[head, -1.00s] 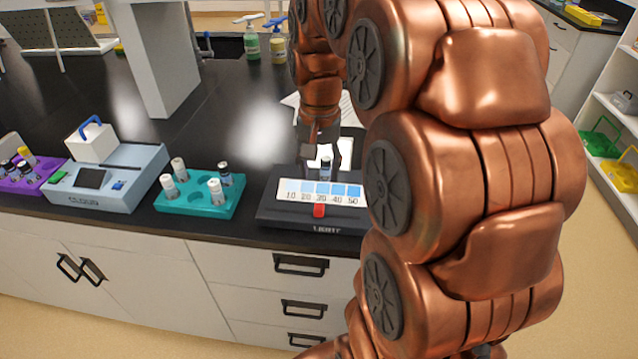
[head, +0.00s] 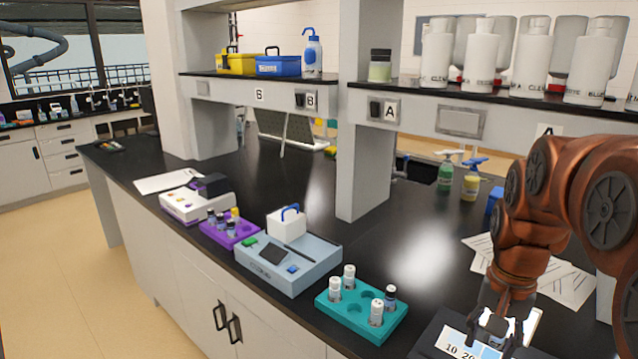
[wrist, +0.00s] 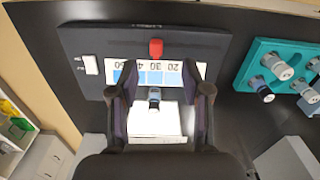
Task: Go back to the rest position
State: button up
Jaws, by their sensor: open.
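My gripper (head: 492,326) is at the lower right in the head view, over the device with the numbered scale (head: 468,345). In the wrist view my gripper (wrist: 159,92) is open. Its two fingers stand apart on either side of a small dark-capped vial (wrist: 154,98), with gaps showing between. The vial stands on or in front of the lit white panel (wrist: 158,122) of the scale device (wrist: 205,45), beside its blue-shaded number strip. A red slider (wrist: 156,48) sits on the device. The rest position itself is not marked in view.
A teal rack (head: 335,305) with several vials stands left of the device, then a grey-blue instrument (head: 290,272) and a purple rack (head: 225,236). Papers (head: 560,280) lie behind my arm. A shelf post (head: 362,150) and bottle-laden shelf (head: 440,92) rise behind.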

jog(key=s+a+f+n, duration=0.4)
jog(key=s+a, duration=0.2)
jog(key=s, duration=0.2)
jog(key=s+a+f+n+g, duration=0.1)
jog(key=s+a+f+n, duration=0.2)
jog(key=s+a, duration=0.3)
jog(key=s+n, duration=0.1)
jog(key=s, duration=0.2)
jog(key=shift+a+f+g, duration=0.3)
jog(key=shift+a+f, duration=0.05)
jog(key=shift+a, duration=0.05)
jog(key=shift+s, duration=0.1)
jog(key=shift+c, duration=0.2)
jog(key=shift+c, duration=0.4)
jog(key=shift+a, duration=0.1)
